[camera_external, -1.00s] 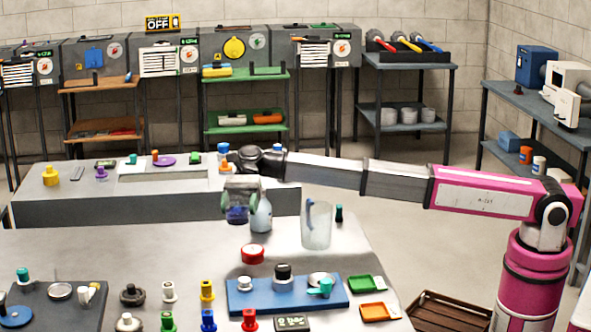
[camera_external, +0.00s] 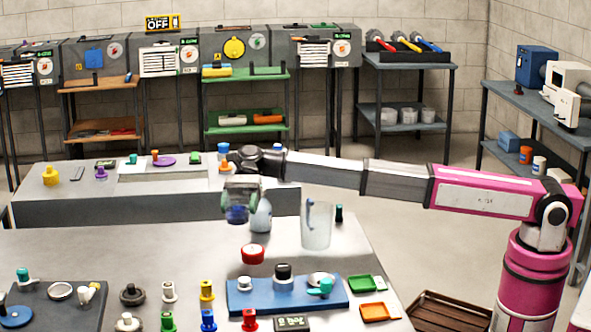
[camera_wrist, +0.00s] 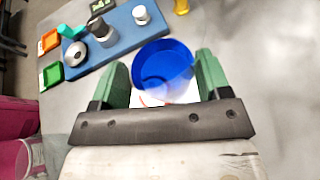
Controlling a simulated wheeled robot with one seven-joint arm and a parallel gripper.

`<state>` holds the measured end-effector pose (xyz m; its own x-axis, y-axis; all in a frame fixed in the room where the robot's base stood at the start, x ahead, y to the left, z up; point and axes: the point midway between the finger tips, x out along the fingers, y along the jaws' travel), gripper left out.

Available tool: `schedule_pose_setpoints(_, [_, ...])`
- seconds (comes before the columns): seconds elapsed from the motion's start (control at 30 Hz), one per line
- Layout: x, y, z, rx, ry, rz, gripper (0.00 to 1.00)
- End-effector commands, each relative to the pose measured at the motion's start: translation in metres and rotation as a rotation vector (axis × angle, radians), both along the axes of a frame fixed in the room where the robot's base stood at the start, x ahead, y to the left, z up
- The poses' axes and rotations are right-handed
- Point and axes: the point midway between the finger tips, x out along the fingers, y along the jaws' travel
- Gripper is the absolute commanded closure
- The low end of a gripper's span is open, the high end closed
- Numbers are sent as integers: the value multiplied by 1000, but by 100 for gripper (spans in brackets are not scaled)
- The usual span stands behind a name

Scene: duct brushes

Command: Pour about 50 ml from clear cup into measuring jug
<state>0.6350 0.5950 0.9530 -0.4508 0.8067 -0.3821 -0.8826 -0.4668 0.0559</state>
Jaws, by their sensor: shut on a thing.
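The clear cup (camera_external: 238,214) holds blue liquid and hangs above the near table. My gripper (camera_external: 241,191) is shut on it, with a green finger on either side. In the wrist view the cup (camera_wrist: 165,66) sits between the two fingertips of my gripper (camera_wrist: 163,76), and blue fills its round outline. I cannot tell the liquid's level. The clear measuring jug (camera_external: 317,228) stands upright on the table, to the right of the cup and apart from it. No liquid shows in the jug. It is not clearly visible in the wrist view.
A red lid-like disc (camera_external: 252,253) lies in front. A blue board (camera_external: 243,297) with fittings and small green (camera_external: 363,283) and orange (camera_external: 374,311) trays are nearer.

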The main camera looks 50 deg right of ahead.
Motion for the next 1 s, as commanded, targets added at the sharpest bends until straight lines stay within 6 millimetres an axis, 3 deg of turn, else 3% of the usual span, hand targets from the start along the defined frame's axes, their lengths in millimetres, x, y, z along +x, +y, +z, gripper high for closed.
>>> schedule_pose_setpoints(0.57, [0,0,60,0,-1,0,56])
schedule_pose_setpoints(0.87, [2,-40,59,0,0,-2,56])
schedule_pose_setpoints(1.0, [2,-68,59,-1,-1,-2,56])
